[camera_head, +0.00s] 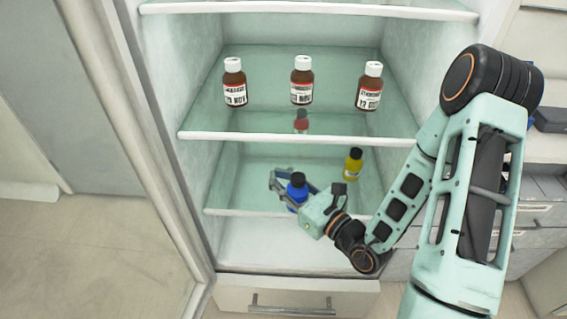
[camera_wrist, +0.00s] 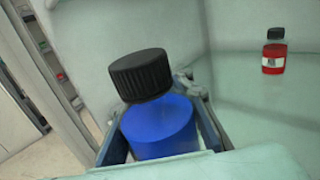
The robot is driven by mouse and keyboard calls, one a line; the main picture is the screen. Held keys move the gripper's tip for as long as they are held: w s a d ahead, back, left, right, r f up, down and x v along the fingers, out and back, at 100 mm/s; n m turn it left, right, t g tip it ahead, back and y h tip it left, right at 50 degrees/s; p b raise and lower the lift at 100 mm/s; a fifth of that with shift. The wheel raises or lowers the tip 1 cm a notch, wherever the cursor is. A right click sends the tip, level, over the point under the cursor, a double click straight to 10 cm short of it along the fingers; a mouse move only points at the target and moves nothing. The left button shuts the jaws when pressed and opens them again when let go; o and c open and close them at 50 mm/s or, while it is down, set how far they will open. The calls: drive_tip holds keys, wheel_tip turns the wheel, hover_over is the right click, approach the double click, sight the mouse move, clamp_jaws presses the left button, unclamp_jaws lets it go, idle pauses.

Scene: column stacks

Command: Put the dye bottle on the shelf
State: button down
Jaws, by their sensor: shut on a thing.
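The dye bottle I hold is blue with a black ribbed cap (camera_head: 296,190); it fills the middle of the wrist view (camera_wrist: 160,127). My gripper (camera_head: 290,184) is shut on it, one finger on each side of its body. The bottle is at the front left of the lower glass shelf (camera_head: 250,213). I cannot tell whether its base touches that shelf. A red bottle (camera_wrist: 274,52) with a dark cap stands further back on this level, and a yellow bottle (camera_head: 353,164) stands to the right.
The shelf above (camera_head: 290,136) carries three brown bottles with white caps, one of them at the left (camera_head: 234,84). Its front edge runs above my gripper. The cabinet's side wall (camera_head: 165,150) is close on the left. A drawer (camera_head: 297,298) is below.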

drive_tip(key=w+b, duration=0.8)
drive_tip(key=w, duration=0.6)
drive_tip(key=f, duration=0.2)
drive_tip(key=f+b, duration=0.1)
drive_tip(key=f, duration=0.1)
drive_tip(key=f+b, duration=0.1)
drive_tip(key=f, duration=0.1)
drive_tip(key=shift+w+f, duration=0.4)
drive_tip(key=shift+w+f+b, duration=0.15)
drive_tip(key=shift+w+b, duration=0.05)
drive_tip(key=shift+b, duration=0.15)
